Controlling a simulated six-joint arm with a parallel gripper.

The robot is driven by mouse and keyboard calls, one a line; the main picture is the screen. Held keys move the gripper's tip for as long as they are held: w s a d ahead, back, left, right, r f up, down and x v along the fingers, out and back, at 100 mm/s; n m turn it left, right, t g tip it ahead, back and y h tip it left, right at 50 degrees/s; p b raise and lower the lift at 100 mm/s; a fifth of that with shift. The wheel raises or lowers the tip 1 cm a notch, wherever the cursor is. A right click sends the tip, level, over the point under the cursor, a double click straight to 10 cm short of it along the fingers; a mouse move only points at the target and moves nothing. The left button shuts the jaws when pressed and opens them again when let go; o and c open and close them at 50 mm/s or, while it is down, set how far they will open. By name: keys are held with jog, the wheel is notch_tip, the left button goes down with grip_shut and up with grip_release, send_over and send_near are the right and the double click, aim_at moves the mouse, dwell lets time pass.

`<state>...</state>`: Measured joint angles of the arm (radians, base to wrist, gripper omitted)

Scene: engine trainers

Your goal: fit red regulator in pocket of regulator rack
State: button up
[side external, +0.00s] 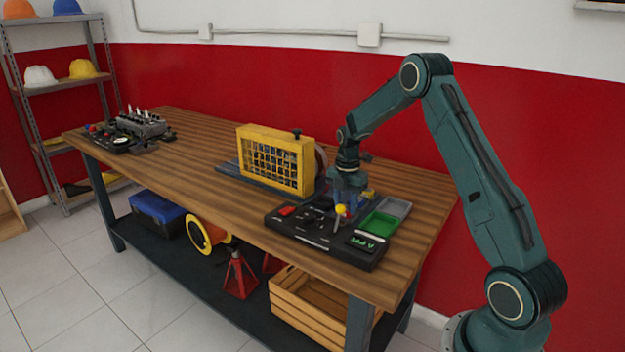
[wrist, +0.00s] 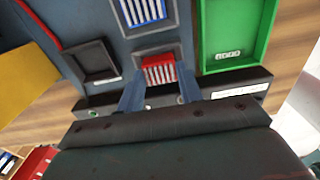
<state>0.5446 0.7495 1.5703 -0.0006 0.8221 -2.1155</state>
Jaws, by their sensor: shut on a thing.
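The red regulator (wrist: 158,71), a red block with pale fins, sits between the two fingers of my gripper (wrist: 160,90) in the wrist view. My gripper is shut on it. The red regulator is at a grey framed pocket of the rack (wrist: 172,42); I cannot tell whether it is seated or just above. A blue finned regulator (wrist: 143,10) is in the neighbouring pocket. A dark square pocket (wrist: 95,60) to the left is empty. In the side view my gripper (side external: 343,207) points down over the dark board, and the red regulator cannot be made out there.
A green tray (wrist: 236,30) lies right of the rack; it also shows in the side view (side external: 378,224). A yellow mesh guard (side external: 275,160) stands close to the left of my gripper. Another engine unit (side external: 138,125) is at the far left. The wooden bench (side external: 190,150) is clear between them.

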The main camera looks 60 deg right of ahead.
jog(key=shift+f, duration=0.1)
dwell(0.7)
jog(key=o, duration=1.5)
jog(key=shift+r, duration=3.5)
